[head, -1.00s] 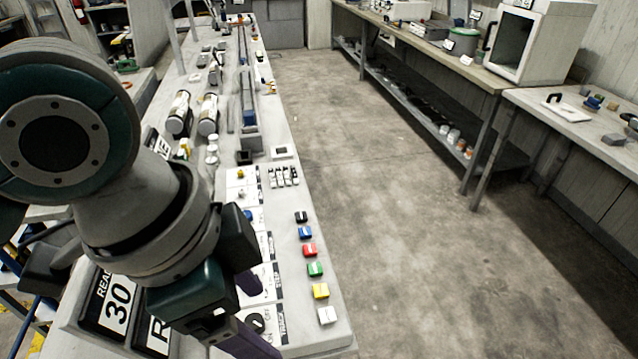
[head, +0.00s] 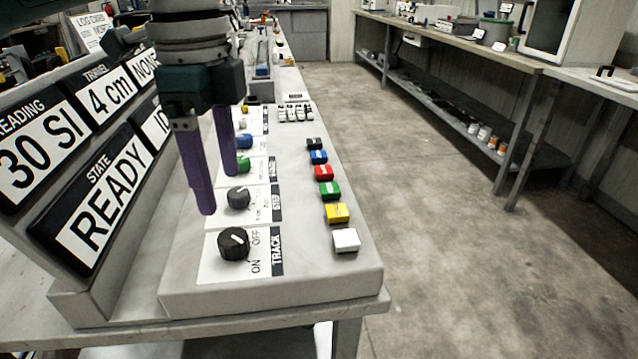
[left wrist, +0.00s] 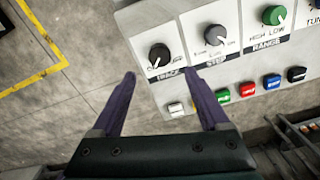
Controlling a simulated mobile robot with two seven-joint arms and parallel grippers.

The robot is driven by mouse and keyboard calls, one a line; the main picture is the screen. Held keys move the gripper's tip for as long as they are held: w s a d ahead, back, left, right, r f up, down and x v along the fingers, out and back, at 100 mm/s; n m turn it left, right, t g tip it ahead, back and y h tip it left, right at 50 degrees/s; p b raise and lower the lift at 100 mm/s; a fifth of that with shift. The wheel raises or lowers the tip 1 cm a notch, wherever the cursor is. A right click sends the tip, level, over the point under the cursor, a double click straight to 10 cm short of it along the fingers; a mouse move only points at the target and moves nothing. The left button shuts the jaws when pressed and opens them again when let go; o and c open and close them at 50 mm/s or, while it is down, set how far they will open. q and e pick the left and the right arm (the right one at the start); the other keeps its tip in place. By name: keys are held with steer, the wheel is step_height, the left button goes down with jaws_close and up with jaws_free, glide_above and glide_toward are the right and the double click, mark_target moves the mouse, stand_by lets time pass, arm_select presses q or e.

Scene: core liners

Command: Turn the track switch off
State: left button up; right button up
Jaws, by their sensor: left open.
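The track switch is a black round knob (head: 234,243) on a white plate marked TRACK, ON and OFF, at the near end of the sloped console (head: 310,275). A pale line marks its top; I cannot tell surely which label it points at. The knob also shows in the left wrist view (left wrist: 159,55), just beyond and between the fingertips. My left gripper (head: 218,192) is open and empty, its purple fingers pointing down above the panel, apart from the knob. It also shows in the left wrist view (left wrist: 158,76). My right gripper is not in view.
The grey step knob (head: 238,197) and green range knob (head: 241,163) sit close by. Coloured buttons, with a white one (head: 346,240) nearest, line the console's right edge. Display signs, including READY (head: 92,215), stand at left. The floor at right is clear.

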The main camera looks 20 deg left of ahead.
mark_target(232, 236)
arm_select(q)
step_height(232, 236, down, 9)
steer(key=shift+f+b, duration=0.1)
steer(key=shift+b, duration=0.65)
steer(key=shift+c, duration=0.3)
jaws_close()
